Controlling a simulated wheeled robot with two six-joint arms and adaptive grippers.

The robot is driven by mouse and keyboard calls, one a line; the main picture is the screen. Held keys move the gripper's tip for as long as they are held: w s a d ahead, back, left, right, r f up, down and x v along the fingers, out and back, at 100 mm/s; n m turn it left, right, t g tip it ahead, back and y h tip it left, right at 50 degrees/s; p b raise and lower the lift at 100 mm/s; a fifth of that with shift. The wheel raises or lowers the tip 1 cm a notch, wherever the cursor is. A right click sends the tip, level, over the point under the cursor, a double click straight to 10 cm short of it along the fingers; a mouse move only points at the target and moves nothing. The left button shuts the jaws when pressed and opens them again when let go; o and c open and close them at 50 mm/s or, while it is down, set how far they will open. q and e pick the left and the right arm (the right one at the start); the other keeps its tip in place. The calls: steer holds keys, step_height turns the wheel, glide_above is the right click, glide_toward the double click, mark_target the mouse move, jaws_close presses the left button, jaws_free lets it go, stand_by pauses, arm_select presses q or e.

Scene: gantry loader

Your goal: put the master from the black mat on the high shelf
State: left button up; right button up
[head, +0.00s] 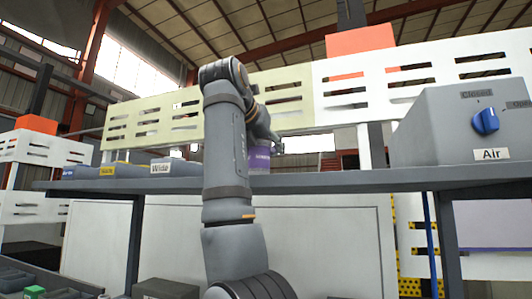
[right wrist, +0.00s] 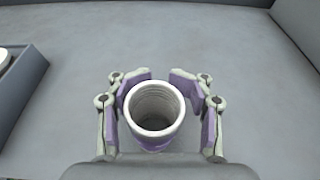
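The master (head: 261,158), a purple cylinder with lettering, stands upright on the grey high shelf (head: 330,181), partly hidden behind my right arm. In the right wrist view the master (right wrist: 154,108) shows from above as a hollow cylinder with a white rim. My right gripper (right wrist: 160,88) is open around it, one finger on each side, with a clear gap on the right and a narrower one on the left. In the head view the right gripper (head: 272,140) is mostly hidden by its own arm. I cannot make out the black mat. My left gripper is not in view.
Left of the master on the shelf are bins, one labelled "Wide" (head: 176,168). A grey box labelled "Air" with a blue knob (head: 485,121) fills the right end. A dark-edged tray (right wrist: 22,82) lies left in the wrist view. Shelf around the master is clear.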

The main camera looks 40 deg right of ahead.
mark_target(263, 162)
steer(key=o, duration=0.4)
steer(key=shift+s+d+r, duration=0.1)
steer(key=shift+s+d, duration=0.2)
steer(key=shift+s, duration=0.25)
steer(key=shift+w+a, duration=0.1)
steer(key=shift+w, duration=0.4)
steer(key=v, duration=0.2)
steer(key=b+v, duration=0.1)
steer(key=v, duration=0.2)
steer(key=shift+s, duration=0.25)
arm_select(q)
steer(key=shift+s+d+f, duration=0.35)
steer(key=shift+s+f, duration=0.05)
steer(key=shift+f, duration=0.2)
arm_select(e)
steer(key=v, duration=0.6)
steer(key=shift+s+a, duration=0.15)
steer(key=shift+a, duration=0.15)
steer(key=shift+a, duration=0.15)
